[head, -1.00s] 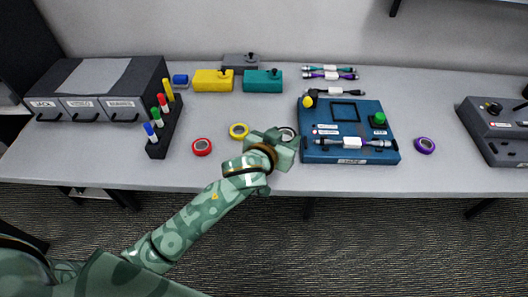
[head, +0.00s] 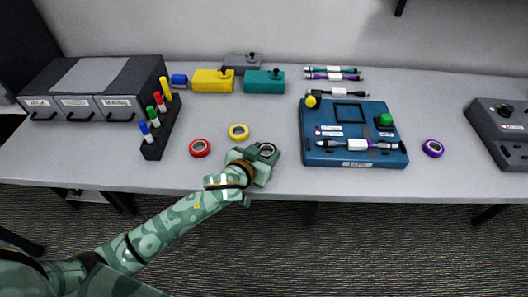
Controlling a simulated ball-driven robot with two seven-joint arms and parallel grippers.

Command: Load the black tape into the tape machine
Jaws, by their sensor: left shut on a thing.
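My left gripper (head: 264,152) is shut on the black tape (head: 268,149), a small dark roll with a pale core, partly hidden by the jaws. It is near the table's front edge, left of the blue machine (head: 322,156) and apart from it. The blue machine has a yellow knob, a green button, a black square outline and a cable (head: 358,145) lying across its front. A dark grey machine (head: 494,124) with a black knob stands at the far right. The labels are too small to read surely, so I cannot tell which is the tape machine. My right gripper is out of view.
A red tape (head: 200,148), yellow tape (head: 238,132) and purple tape (head: 433,148) lie on the table (head: 280,185). A marker rack (head: 154,150) and drawer unit (head: 92,88) stand left. Yellow (head: 213,80) and teal (head: 264,81) boxes and several cables lie behind.

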